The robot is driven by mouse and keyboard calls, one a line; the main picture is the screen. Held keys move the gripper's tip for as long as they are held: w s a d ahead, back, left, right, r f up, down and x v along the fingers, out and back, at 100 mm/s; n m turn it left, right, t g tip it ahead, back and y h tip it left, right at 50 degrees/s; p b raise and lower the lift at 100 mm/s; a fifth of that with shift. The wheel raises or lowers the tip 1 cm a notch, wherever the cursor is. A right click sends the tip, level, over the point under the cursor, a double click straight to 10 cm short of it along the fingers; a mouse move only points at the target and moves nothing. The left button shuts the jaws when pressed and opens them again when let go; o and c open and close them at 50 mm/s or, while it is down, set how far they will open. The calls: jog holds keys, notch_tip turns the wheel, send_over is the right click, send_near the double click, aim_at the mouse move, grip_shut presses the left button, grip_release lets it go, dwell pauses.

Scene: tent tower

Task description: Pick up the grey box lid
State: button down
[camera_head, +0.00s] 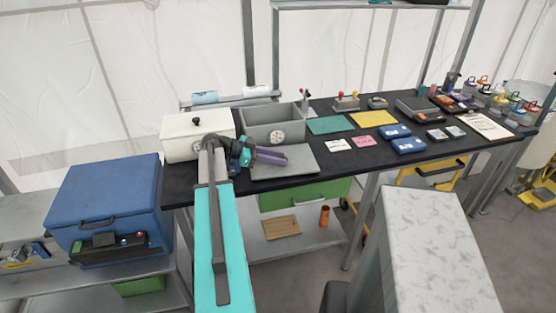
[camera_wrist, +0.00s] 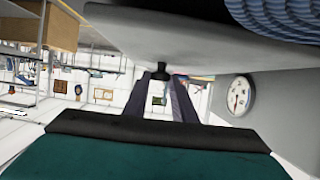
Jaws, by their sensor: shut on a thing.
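The grey box lid (camera_head: 300,161) is a flat plate in front of the open grey box (camera_head: 259,133) in the head view. My gripper (camera_head: 284,160) reaches across it from the left and hides part of it. In the wrist view the lid (camera_wrist: 215,52) spans the upper part, with a small black knob (camera_wrist: 158,72) on it. My gripper's purple fingers (camera_wrist: 163,80) are shut on this knob. Whether the lid touches the table or hangs just above it, I cannot tell. The box carries a round dial, seen in the wrist view (camera_wrist: 238,95).
A white box (camera_head: 180,145) with a black-knobbed lid stands left of the grey box. Green (camera_head: 330,125) and yellow (camera_head: 374,118) sheets, small cards and blue cases (camera_head: 408,145) lie to the right on the black table. A big blue box (camera_head: 105,195) stands at left.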

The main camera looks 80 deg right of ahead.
jog(key=shift+r+b, duration=0.7)
jog(key=shift+r, duration=0.65)
jog(key=s+a+r+b, duration=0.1)
jog(key=s+a+b, duration=0.1)
jog(key=s, duration=0.5)
jog(key=s+a+r+b, duration=0.1)
jog(key=s+a+b, duration=0.1)
jog(key=s+a, duration=0.2)
jog(key=s, duration=0.3)
jog(key=shift+s+a+b, duration=0.25)
jog(key=shift+a+b, duration=0.1)
jog(key=shift+a, duration=0.05)
jog(key=shift+s, duration=0.1)
